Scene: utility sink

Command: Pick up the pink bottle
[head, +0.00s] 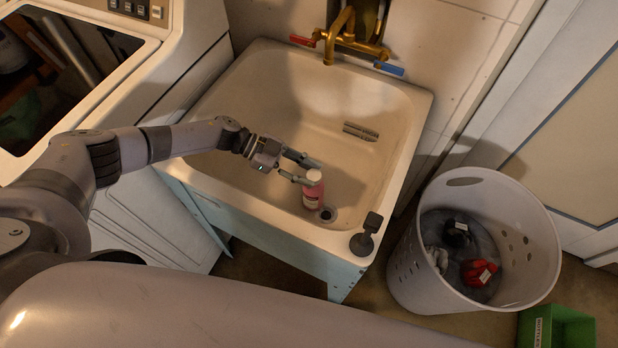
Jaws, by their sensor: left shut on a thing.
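The pink bottle (313,196) with a white cap stands inside the sink basin, close to the drain, tilted little if at all. My left gripper (302,171) reaches in from the left over the sink's front rim. Its fingers are shut on the upper part of the bottle, near the cap. I cannot tell whether the bottle's base touches the basin floor. My right gripper is not in view.
The sink (270,93) has a brass faucet (345,40) at the back and a black stopper (367,236) on its front right corner. A grey metal object (360,131) lies in the basin. A laundry basket (433,283) and green box (557,328) stand right.

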